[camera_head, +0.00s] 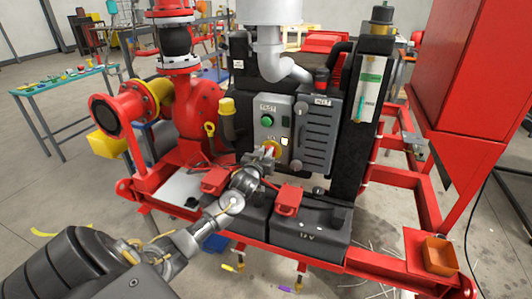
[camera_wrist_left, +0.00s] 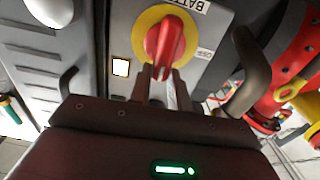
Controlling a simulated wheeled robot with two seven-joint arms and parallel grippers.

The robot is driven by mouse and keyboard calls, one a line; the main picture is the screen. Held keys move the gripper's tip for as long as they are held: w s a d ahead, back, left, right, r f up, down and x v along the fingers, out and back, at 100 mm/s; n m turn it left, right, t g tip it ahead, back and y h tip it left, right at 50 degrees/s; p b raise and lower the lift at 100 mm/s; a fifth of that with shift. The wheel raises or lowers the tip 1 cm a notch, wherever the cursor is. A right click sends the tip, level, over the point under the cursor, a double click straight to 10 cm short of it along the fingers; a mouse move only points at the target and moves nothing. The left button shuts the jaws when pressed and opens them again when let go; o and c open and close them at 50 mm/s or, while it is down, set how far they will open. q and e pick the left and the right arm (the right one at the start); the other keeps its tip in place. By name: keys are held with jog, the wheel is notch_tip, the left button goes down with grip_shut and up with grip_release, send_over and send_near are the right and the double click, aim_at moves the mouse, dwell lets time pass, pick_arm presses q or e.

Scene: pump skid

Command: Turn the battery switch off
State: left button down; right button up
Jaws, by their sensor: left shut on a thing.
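The battery switch is a red knob (camera_wrist_left: 165,42) on a yellow round plate (camera_wrist_left: 190,24), set on a grey control panel (camera_head: 267,112). In the wrist view a "BATT" label (camera_wrist_left: 190,4) and an "OFF" label (camera_wrist_left: 205,53) sit beside the plate. The knob's grip runs roughly up and down in that view. My left gripper (camera_wrist_left: 164,76) is shut on the red knob, its two fingers at the lower end of the grip. In the head view my left gripper (camera_head: 267,152) reaches the panel and covers much of the switch. My right gripper is not in view.
A green button (camera_head: 267,121) sits above the switch, and a lit square (camera_head: 284,141) to its right. A grey ribbed box (camera_head: 315,130) adjoins the panel. Black batteries (camera_head: 308,222) with red terminal covers (camera_head: 288,196) lie below. A red pump (camera_head: 200,110) stands left.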

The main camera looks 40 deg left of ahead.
pick_arm(q)
jog(key=shift+s+a+f+n+p, duration=0.15)
jog(key=shift+a+f+n+p, duration=0.55)
jog(key=shift+n, duration=2.2)
jog(key=shift+s+a+f+n+p, duration=0.15)
jog(key=shift+n+p, duration=0.95)
jog(key=shift+n, duration=1.8)
jog(key=shift+s+a+f+n+p, duration=0.15)
jog(key=shift+a+f+n+p, duration=0.55)
jog(key=shift+n, duration=2.2)
jog(key=shift+d+r, duration=0.2)
jog(key=shift+d, duration=0.1)
jog(key=c, duration=1.3)
grip_release()
jog(key=b+v, duration=0.1)
jog(key=v, duration=0.9)
jog(key=shift+s+d, duration=0.2)
jog(key=shift+s, duration=0.15)
